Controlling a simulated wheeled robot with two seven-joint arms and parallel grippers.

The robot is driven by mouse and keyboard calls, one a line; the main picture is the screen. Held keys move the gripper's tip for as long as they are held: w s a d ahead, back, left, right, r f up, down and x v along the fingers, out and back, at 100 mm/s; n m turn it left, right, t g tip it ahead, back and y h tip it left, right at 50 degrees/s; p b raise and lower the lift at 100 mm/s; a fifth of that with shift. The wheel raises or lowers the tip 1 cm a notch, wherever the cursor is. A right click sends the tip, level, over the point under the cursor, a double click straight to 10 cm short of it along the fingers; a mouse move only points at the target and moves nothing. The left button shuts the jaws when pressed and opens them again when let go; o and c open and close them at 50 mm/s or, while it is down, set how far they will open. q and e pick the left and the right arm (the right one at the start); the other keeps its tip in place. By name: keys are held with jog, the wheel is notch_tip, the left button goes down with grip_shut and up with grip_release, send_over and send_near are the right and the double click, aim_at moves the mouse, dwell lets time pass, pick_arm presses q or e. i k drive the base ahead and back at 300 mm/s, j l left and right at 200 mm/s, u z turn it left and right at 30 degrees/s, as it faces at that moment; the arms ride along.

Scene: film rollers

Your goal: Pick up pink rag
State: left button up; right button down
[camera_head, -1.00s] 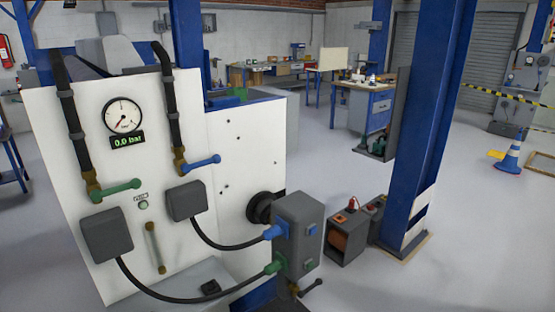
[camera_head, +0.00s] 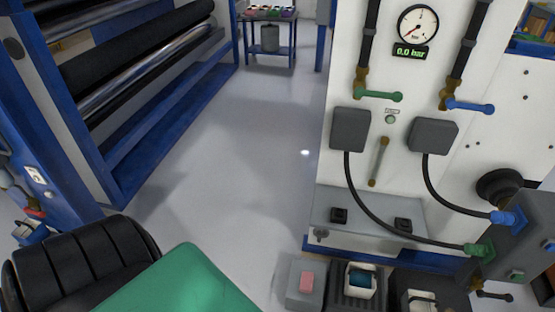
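A small pink patch (camera_head: 307,281) lies on top of a light grey box (camera_head: 296,301) at the bottom of the head view, just in front of the white gauge panel. It is too small to tell whether it is a folded rag. A far blue-framed table (camera_head: 292,40) at the top holds several small coloured items, too small to make out. Neither of my grippers shows in the view.
The white panel (camera_head: 352,75) with gauge, valves and cables stands on the right. Dark open-topped containers (camera_head: 357,301) stand beside the grey box. Black rollers in a blue frame (camera_head: 112,165) stand left. A green surface (camera_head: 185,286) fills the lower left. The middle floor is clear.

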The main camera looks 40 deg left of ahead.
aim_at(306, 282)
jog(key=l+u, duration=0.1)
jog(key=u, duration=0.85)
